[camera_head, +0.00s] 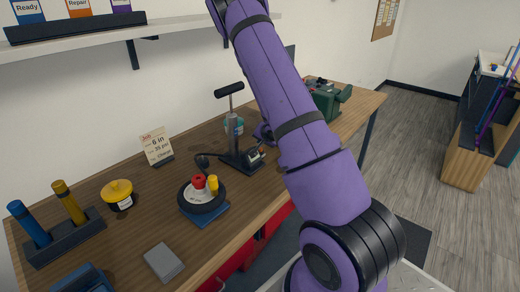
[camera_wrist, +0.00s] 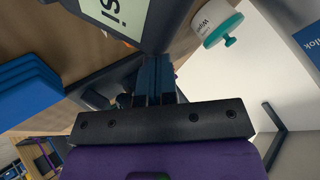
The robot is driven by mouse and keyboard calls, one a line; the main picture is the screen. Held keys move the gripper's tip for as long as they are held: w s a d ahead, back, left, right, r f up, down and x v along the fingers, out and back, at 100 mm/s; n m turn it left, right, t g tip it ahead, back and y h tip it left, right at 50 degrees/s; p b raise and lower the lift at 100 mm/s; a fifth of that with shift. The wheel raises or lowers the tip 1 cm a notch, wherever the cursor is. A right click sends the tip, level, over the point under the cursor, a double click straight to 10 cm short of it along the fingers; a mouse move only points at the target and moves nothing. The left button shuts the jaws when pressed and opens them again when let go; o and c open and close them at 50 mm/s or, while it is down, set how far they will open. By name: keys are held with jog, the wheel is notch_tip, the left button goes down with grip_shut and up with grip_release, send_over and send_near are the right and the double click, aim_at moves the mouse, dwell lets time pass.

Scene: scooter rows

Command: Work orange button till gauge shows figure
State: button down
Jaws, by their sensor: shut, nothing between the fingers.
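My gripper (camera_wrist: 155,68) is shut and empty in the wrist view, its dark blue fingers side by side. Their tips are close to a dark-framed gauge (camera_wrist: 118,16) with a pale green face. Only the letters "si" show on it, upside down and cut off by the frame edge; no figure can be read. In the head view a black floor pump (camera_head: 236,150) stands on the bench, with a small unit (camera_head: 257,154) at its base. My arm hides most of my gripper there.
A job card (camera_head: 157,146) stands at the back of the bench (camera_head: 140,220). A small wheel (camera_head: 201,197) with red and yellow parts sits in front. A yellow-lidded jar (camera_head: 117,194) stands left. A wipes tub (camera_wrist: 212,24) is close to my gripper. A green machine (camera_head: 327,98) stands beyond my arm.

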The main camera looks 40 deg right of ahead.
jog(key=shift+f, duration=0.15)
dwell(0.5)
jog(key=shift+f, duration=0.25)
jog(key=shift+f, duration=0.45)
dwell(0.8)
jog(key=shift+r, duration=0.1)
dwell(4.1)
jog(key=shift+r, duration=0.75)
jog(key=shift+r, duration=2.55)
